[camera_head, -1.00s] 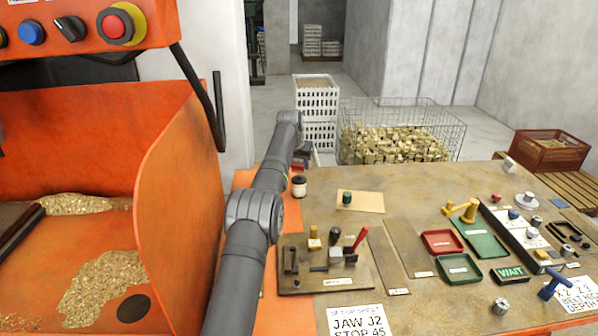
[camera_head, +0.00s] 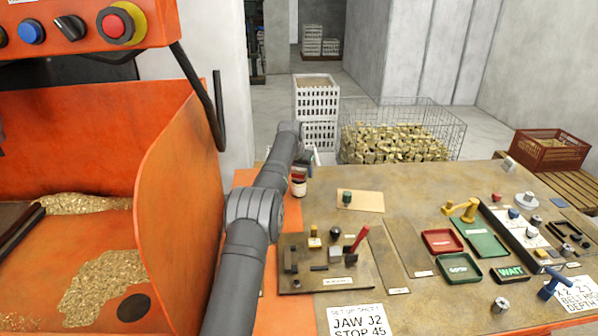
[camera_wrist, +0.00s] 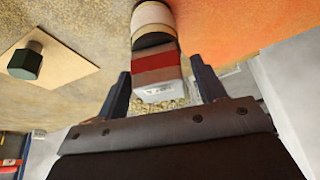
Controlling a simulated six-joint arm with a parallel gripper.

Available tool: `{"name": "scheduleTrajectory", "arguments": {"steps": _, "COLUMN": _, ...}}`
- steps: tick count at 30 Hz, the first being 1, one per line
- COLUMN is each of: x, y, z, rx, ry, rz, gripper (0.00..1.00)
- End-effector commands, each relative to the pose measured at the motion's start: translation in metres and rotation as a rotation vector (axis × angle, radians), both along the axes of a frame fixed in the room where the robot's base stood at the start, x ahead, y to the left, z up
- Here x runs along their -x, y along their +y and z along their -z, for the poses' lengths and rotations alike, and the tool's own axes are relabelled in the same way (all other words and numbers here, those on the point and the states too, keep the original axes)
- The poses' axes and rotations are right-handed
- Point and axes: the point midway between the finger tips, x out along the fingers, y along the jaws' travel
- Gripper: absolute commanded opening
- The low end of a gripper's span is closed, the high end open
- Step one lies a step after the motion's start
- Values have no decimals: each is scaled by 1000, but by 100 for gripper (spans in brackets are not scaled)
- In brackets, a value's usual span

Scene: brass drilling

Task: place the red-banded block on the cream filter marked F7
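The red-banded block (camera_wrist: 158,72), grey and white with a dark red band, stands in line with the cream filter (camera_wrist: 152,16) in the wrist view. The block's far end meets the filter's black top with no visible gap. The cream filter (camera_head: 299,190) stands upright near the bench's left edge in the head view, the red band just above it. My gripper (camera_wrist: 160,68) has one finger on each side of the block. A gap shows beside the right finger and a thin one beside the left, so it looks open. No F7 mark is readable.
A dark green knob (camera_head: 347,197) stands on a tan sheet (camera_head: 370,202) to the filter's right. A fixture board (camera_head: 310,285) with pegs and a red lever lies nearer. The orange machine wall (camera_head: 180,190) rises at left. Bench around the tan sheet is clear.

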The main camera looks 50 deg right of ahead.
Motion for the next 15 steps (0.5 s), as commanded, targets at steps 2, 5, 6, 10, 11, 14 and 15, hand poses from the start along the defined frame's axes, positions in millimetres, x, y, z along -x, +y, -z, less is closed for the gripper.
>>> {"name": "scheduleTrajectory", "arguments": {"steps": 2, "x": 0, "y": 0, "z": 0, "rx": 0, "ry": 0, "rz": 0, "gripper": 63}}
{"name": "scheduleTrajectory", "arguments": {"steps": 5, "x": 0, "y": 0, "z": -5, "rx": 1, "ry": 0, "rz": 0, "gripper": 63}}
{"name": "scheduleTrajectory", "arguments": {"steps": 6, "x": 0, "y": 1, "z": -8, "rx": 1, "ry": 0, "rz": 0, "gripper": 63}}
{"name": "scheduleTrajectory", "arguments": {"steps": 10, "x": 3, "y": 7, "z": -22, "rx": 1, "ry": 0, "rz": 0, "gripper": 63}}
{"name": "scheduleTrajectory", "arguments": {"steps": 11, "x": 3, "y": 9, "z": -26, "rx": 1, "ry": -2, "rz": 0, "gripper": 63}}
{"name": "scheduleTrajectory", "arguments": {"steps": 14, "x": 6, "y": 15, "z": -43, "rx": 2, "ry": -2, "rz": 0, "gripper": 63}}
{"name": "scheduleTrajectory", "arguments": {"steps": 15, "x": 7, "y": 19, "z": -50, "rx": 1, "ry": -2, "rz": 0, "gripper": 63}}
